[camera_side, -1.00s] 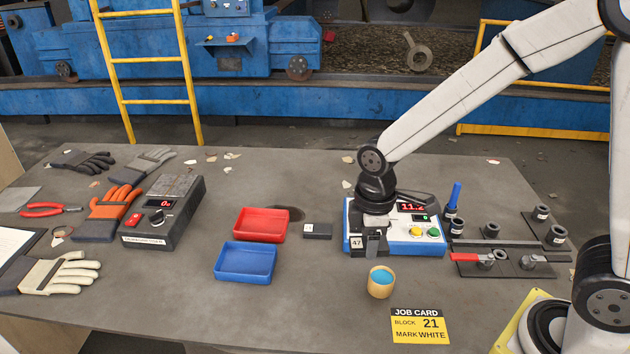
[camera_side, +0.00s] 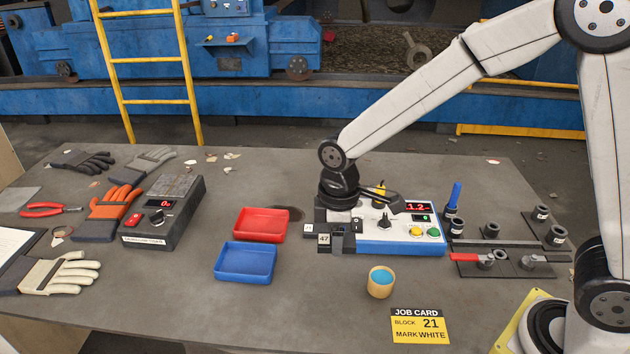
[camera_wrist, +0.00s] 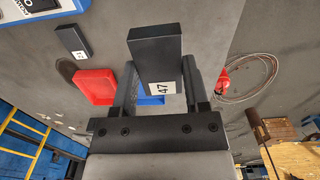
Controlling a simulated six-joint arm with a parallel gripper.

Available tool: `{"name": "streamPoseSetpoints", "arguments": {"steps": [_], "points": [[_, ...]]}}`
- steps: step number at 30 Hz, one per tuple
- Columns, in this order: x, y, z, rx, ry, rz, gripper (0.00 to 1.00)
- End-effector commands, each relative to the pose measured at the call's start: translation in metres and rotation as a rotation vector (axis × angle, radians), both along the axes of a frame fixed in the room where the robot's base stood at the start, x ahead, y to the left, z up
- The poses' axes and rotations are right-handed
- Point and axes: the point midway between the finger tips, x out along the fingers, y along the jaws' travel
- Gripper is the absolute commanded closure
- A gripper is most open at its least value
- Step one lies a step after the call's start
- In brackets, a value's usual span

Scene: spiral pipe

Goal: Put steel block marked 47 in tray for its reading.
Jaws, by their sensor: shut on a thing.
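A dark steel block (camera_side: 324,241) with a white label 47 is held in my gripper (camera_side: 338,240), above the table just left of the meter. In the wrist view the same block (camera_wrist: 155,48) sits between the fingers of my gripper (camera_wrist: 160,92), label facing the camera. The red tray (camera_side: 260,224) and the blue tray (camera_side: 246,262) look empty, to the left of my gripper. In the wrist view the red tray (camera_wrist: 95,87) is clear, while the blue tray (camera_wrist: 150,99) is mostly hidden behind the block and fingers.
The meter (camera_side: 405,240) shows red digits that look like 1.2. A second dark block (camera_side: 309,229), partly hidden by my gripper, lies on the table.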

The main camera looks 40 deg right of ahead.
Motion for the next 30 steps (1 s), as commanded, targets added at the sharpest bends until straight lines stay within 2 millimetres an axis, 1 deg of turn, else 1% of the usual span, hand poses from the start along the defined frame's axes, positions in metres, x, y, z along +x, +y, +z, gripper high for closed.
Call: {"name": "streamPoseSetpoints", "arguments": {"steps": [1,6,12,16,23,26,30], "points": [[0.007,0.009,0.000,0.001,-0.001,-0.004,1.00],[0.027,0.035,0.002,0.000,-0.001,-0.033,1.00],[0.039,0.056,0.002,0.001,-0.001,-0.056,1.00],[0.042,0.061,0.003,0.001,-0.002,-0.063,1.00],[0.044,0.062,0.002,0.001,-0.002,-0.064,1.00],[0.049,0.063,0.000,0.001,-0.001,-0.064,1.00],[0.061,0.067,-0.006,0.000,0.000,-0.064,1.00]]}}
